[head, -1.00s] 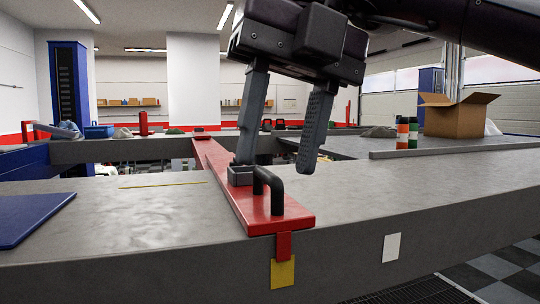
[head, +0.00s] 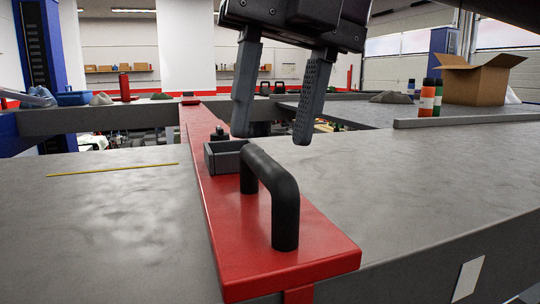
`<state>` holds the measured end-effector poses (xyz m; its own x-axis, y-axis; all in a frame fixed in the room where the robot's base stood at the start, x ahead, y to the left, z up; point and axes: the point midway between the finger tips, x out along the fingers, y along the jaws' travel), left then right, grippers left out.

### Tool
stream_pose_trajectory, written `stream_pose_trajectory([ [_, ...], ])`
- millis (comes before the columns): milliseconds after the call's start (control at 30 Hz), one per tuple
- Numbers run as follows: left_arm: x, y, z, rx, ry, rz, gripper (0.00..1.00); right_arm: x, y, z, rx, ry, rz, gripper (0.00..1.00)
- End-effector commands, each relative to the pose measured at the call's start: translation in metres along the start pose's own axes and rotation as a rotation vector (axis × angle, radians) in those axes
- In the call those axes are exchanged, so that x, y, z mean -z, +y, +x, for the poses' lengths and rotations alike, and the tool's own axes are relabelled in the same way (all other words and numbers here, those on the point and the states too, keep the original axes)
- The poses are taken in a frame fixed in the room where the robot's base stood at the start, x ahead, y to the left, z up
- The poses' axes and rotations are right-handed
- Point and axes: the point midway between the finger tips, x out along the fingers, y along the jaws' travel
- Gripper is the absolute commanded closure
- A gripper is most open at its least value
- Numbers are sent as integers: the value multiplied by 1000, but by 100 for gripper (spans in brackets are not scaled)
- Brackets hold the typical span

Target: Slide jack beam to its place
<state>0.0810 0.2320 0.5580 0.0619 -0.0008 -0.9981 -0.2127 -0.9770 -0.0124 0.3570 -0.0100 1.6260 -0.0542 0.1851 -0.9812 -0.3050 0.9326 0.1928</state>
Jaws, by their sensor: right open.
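The red jack beam (head: 232,216) lies across the grey counter and runs away from me over the gap to the far counter. A black bar handle (head: 272,188) stands on its near end, with a small dark open-topped block (head: 224,156) just behind it. My right gripper (head: 272,138) hangs from the top of the view, above and behind the handle. My left gripper is not in view.
A yellow line (head: 112,170) marks the counter left of the beam. The counter on both sides of the beam is clear.

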Motion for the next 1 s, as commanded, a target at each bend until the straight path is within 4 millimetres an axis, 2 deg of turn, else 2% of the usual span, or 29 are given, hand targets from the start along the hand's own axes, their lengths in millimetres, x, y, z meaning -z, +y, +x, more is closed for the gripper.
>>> stream_pose_trajectory([
  [33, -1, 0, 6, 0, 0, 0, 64, 0, -1, 12, -2, 4, -1, 59],
  [100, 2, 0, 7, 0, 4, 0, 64, -1, -1, 20, 0, 3, 0, 59],
  [367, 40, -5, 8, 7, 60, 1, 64, 0, 0, 32, -2, 0, 1, 59],
  [567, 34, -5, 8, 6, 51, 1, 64, 0, 0, 32, -2, 0, 1, 59],
  [733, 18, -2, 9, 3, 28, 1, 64, 0, 0, 32, -2, 0, 2, 81],
  [867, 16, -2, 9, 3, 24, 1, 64, 0, 0, 32, -2, 0, 2, 98],
  [1000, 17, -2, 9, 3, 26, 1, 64, 0, 0, 31, -1, 0, 2, 100],
])
